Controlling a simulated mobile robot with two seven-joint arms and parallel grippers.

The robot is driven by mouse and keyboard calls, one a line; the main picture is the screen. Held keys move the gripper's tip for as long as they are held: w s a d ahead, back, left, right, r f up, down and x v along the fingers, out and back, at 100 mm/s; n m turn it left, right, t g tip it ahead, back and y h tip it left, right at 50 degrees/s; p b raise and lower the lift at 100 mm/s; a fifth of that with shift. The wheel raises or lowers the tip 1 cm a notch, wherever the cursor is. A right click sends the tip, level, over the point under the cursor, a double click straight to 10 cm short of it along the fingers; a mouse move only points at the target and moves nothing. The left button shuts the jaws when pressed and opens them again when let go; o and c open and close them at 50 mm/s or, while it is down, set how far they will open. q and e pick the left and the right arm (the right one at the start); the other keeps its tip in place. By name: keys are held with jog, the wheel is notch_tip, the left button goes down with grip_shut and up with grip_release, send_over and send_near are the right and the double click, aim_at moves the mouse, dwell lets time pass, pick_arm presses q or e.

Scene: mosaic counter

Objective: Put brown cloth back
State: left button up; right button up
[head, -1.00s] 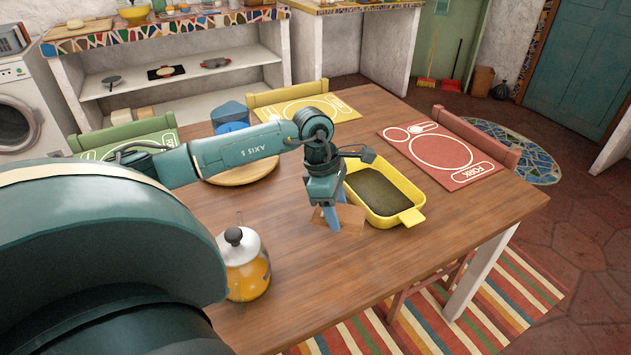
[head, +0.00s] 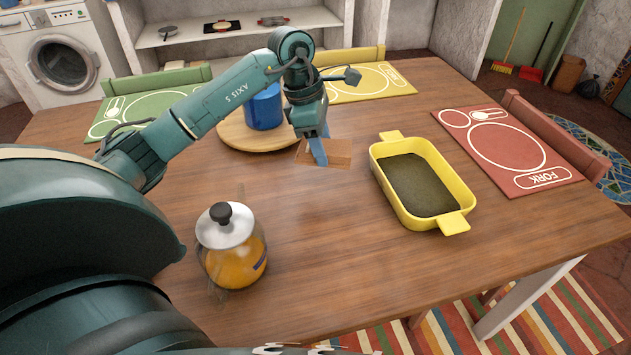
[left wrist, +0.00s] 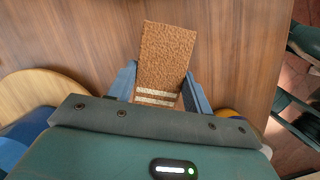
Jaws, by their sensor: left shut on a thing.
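The brown cloth (head: 340,152) is a small tan-brown rectangle in the head view, just above or on the wooden table; I cannot tell which. In the left wrist view the cloth (left wrist: 165,58) is rough-textured, with pale stripes near my fingers. My left gripper (head: 318,150) is shut on it, with blue fingers (left wrist: 160,92) on either side of its striped end. That end is partly hidden by the gripper body.
A yellow dish (head: 459,222) with dark contents stands right of the cloth. A blue pot (head: 264,108) stands on a round wooden board (head: 235,138) behind left. A glass jar with orange contents (head: 232,260) is at front left. Bare table lies between jar and dish.

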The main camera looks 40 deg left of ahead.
aim_at(326, 190)
pick_arm(q)
notch_tip(326, 190, down, 9)
jog(key=shift+r, duration=0.15)
dwell(0.4)
jog(key=shift+f+b, duration=0.25)
jog(key=shift+b, duration=0.1)
jog(key=o, duration=0.9)
jog(key=shift+r, duration=0.1)
jog(key=p+v, duration=0.1)
jog(key=v, duration=1.1)
jog(key=shift+s+r, duration=0.1)
jog(key=shift+r, duration=0.05)
